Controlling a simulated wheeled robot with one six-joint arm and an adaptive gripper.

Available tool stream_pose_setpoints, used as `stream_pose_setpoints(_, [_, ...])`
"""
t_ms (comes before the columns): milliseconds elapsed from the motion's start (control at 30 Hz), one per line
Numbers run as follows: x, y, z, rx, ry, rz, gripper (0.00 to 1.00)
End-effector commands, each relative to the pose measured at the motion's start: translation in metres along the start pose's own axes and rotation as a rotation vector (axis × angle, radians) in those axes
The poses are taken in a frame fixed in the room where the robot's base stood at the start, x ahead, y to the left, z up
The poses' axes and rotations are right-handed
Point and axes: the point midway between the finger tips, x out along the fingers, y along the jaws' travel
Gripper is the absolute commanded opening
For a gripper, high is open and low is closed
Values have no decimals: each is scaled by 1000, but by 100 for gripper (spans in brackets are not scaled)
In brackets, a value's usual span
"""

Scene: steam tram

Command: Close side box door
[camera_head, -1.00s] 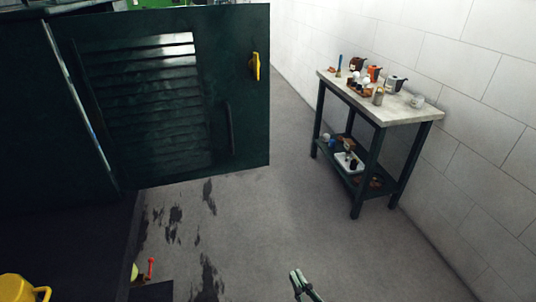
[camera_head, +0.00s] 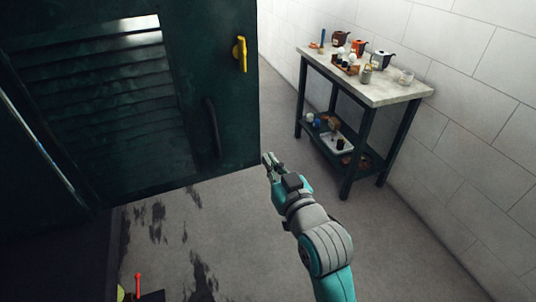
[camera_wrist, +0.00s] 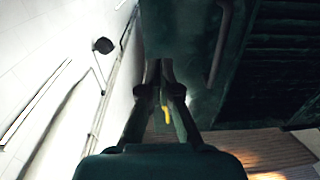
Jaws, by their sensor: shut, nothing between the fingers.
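The side box door (camera_head: 130,90) is a dark green panel with louvres, standing open at the left of the head view. It has a yellow latch (camera_head: 240,54) near its upper free edge and a dark bar handle (camera_head: 212,128) below that. My gripper (camera_head: 268,160) is shut and empty, close to the door's lower right edge. In the wrist view my gripper (camera_wrist: 158,72) points toward the door (camera_wrist: 185,30), with the handle (camera_wrist: 219,45) to its right and the yellow latch (camera_wrist: 166,115) partly behind the fingers. I cannot tell whether the fingertips touch the door.
A workbench (camera_head: 415,92) with pots, cups and a tray stands against the white tiled wall (camera_head: 465,100) at the right. The grey floor (camera_head: 240,240) between door and bench is clear, with dark stains. A red-handled item (camera_head: 139,285) lies at the lower left.

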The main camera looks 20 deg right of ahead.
Motion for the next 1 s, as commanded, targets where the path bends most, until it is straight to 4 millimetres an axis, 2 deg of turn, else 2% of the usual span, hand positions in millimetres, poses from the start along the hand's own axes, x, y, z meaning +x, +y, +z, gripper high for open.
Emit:
stream_pose_setpoints(400, [78,0,-1,0,1,-1,0])
stream_pose_setpoints(600, [106,0,0,0,1,-1,0])
stream_pose_setpoints(800, [119,0,0,0,1,-1,0])
stream_pose_setpoints(1000, [121,0,0,0,1,0,0])
